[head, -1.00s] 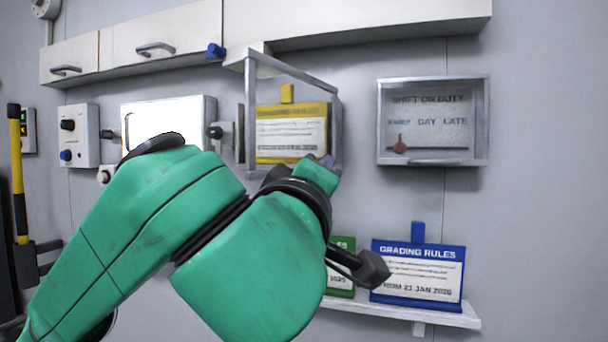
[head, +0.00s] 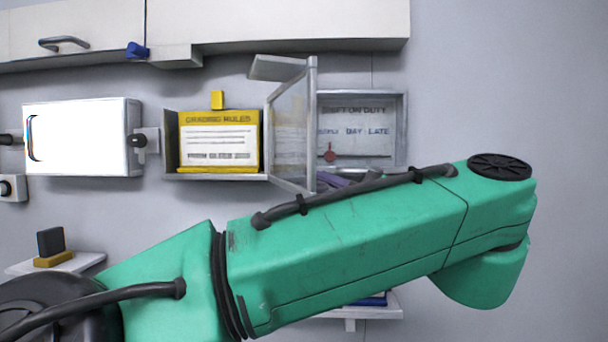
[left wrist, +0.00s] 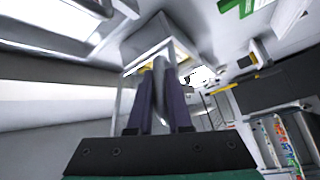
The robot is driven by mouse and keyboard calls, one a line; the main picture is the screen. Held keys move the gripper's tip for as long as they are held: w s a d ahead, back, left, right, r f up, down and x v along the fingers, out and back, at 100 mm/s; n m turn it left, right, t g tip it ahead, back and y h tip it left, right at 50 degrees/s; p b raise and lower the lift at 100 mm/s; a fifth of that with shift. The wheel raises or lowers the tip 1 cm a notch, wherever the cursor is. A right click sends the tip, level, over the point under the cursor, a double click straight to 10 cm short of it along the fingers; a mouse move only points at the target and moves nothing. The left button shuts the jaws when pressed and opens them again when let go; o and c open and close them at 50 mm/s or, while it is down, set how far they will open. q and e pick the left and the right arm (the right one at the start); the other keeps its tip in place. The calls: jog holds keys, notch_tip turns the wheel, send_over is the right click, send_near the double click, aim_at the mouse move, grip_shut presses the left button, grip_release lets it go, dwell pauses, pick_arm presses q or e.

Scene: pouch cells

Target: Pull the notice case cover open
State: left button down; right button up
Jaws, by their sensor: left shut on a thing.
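The notice case (head: 172,150) hangs on the wall in the head view, with a yellow-framed card (head: 219,142) inside. Its clear, grey-framed cover (head: 312,125) is swung out to the right of the case and stands out from the wall, seen at a steep angle. My left gripper's purple fingers (head: 345,183) show partly near the lower end of the cover's outer edge, above my green arm. In the left wrist view, my left gripper (left wrist: 162,78) is shut on a grey bar of the cover's frame. My right gripper is not in view.
A second case reading "SHIFT ON DUTY" (head: 398,130) is partly behind the open cover. A white box (head: 82,140) is left of the notice case. Cupboards (head: 280,25) run above. A shelf (head: 370,308) below is mostly hidden by my arm.

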pick_arm(q)
jog(key=shift+w+d, duration=0.1)
jog(key=shift+d, duration=0.05)
dwell(0.3)
jog(key=c, duration=1)
grip_release()
jog(key=shift+o, duration=0.8)
jog(key=shift+w, duration=0.2)
jog(key=shift+s, duration=0.1)
